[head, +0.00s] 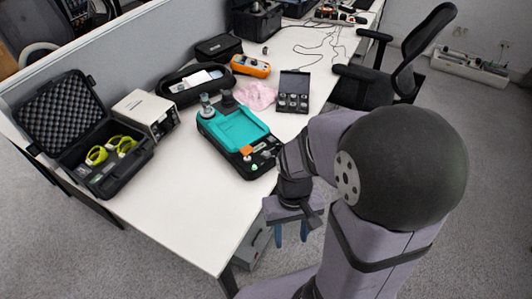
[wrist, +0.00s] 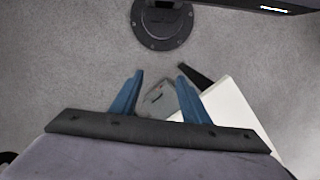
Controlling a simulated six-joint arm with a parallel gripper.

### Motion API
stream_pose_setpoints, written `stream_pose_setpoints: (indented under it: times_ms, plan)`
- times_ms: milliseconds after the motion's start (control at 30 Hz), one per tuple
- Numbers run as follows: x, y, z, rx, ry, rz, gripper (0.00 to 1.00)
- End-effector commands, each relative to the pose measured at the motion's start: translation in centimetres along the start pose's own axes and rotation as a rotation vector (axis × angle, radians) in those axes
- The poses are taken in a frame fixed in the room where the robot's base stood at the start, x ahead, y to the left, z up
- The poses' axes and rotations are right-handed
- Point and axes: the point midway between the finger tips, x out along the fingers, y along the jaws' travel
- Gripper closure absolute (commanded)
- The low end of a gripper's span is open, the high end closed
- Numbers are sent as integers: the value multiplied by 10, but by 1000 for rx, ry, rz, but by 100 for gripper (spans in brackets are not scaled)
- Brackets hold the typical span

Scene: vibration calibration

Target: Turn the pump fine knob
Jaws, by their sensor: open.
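A teal and black pump unit (head: 232,130) lies on the white desk, with an orange block (head: 247,151) and small knobs (head: 262,150) at its near right end. I cannot tell which small knob is the fine knob. My gripper (head: 291,233) hangs past the desk's right edge, in front of and below the unit, fingers pointing down. In the wrist view my gripper (wrist: 160,92) is open and empty, with two blue fingers apart over the floor. The pump unit is not recognisable in the wrist view.
The white desk (head: 180,215) has bare space at its near left. An open black case (head: 110,165) with yellow-green items and a white box (head: 146,112) stand left. A dark case (head: 293,91), pink cloth (head: 256,96) and orange meter (head: 250,66) lie behind. An office chair (head: 400,65) stands right.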

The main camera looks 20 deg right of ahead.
Motion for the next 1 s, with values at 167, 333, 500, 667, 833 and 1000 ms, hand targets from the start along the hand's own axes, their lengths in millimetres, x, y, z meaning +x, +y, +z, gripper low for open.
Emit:
stream_pose_setpoints:
  times_ms: [167,333,500,667,833,1000]
  plan:
    - [41,12,-45,85,-53,-27,58]
    - [53,21,-144,139,63,-76,58]
    - [16,24,-246,66,292,-99,58]
    - [-33,26,-308,-65,495,-75,58]
    - [-36,27,-315,-175,530,-39,58]
    - [-36,27,-315,-214,532,-27,58]
